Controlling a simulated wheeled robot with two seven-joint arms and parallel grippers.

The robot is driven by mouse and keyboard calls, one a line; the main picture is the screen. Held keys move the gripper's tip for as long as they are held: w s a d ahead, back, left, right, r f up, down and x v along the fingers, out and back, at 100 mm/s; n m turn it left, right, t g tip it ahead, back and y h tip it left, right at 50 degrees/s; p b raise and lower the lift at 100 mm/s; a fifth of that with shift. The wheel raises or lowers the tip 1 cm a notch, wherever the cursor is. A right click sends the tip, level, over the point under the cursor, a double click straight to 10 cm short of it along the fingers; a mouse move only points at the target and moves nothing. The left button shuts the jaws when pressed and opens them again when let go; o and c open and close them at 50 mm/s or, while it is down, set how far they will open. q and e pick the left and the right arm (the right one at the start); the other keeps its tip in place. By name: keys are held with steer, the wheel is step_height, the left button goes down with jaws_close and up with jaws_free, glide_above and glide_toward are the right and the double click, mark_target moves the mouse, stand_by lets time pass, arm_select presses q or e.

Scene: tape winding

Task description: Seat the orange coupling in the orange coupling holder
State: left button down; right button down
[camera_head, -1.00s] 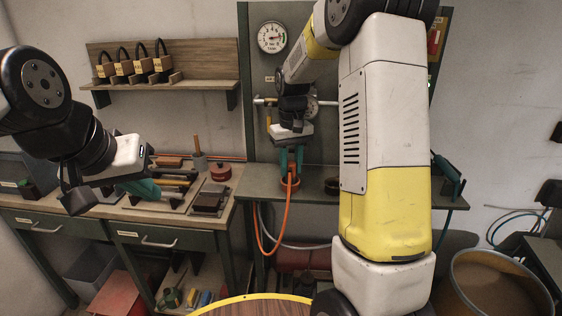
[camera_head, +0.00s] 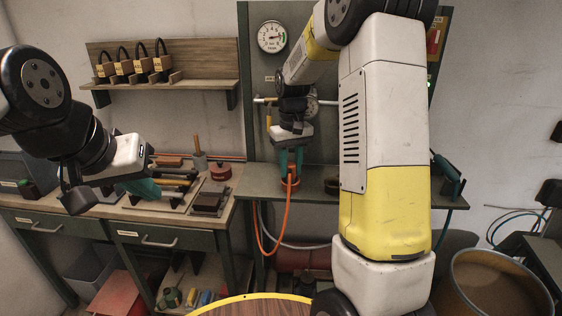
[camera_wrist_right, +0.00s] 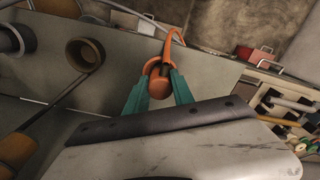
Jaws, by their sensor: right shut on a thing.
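My right gripper (camera_head: 290,166) points down at the green shelf, its teal fingers shut on the orange coupling (camera_head: 292,180). In the right wrist view the orange coupling (camera_wrist_right: 159,86) sits between the two teal fingertips (camera_wrist_right: 160,88), with the orange hose (camera_wrist_right: 170,40) running off from it. An orange ring, the orange coupling holder (camera_wrist_right: 151,66), shows around or just behind the coupling. I cannot tell how deep the coupling sits in it. My left gripper (camera_head: 142,188) hangs over the left bench; its fingers are partly hidden behind its body.
A dark round cup (camera_head: 332,186) stands on the shelf right of the coupling. Tools lie in a tray (camera_head: 172,186) on the left bench. A gauge (camera_head: 272,37) and a pale horizontal pipe (camera_head: 264,100) are on the panel behind. The orange hose hangs below the shelf edge.

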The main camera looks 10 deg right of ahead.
mark_target(291, 164)
steer(key=shift+f, duration=0.35)
steer(key=c, duration=1.4)
jaws_free()
steer(key=shift+o, duration=0.2)
steer(key=shift+r, duration=5.55)
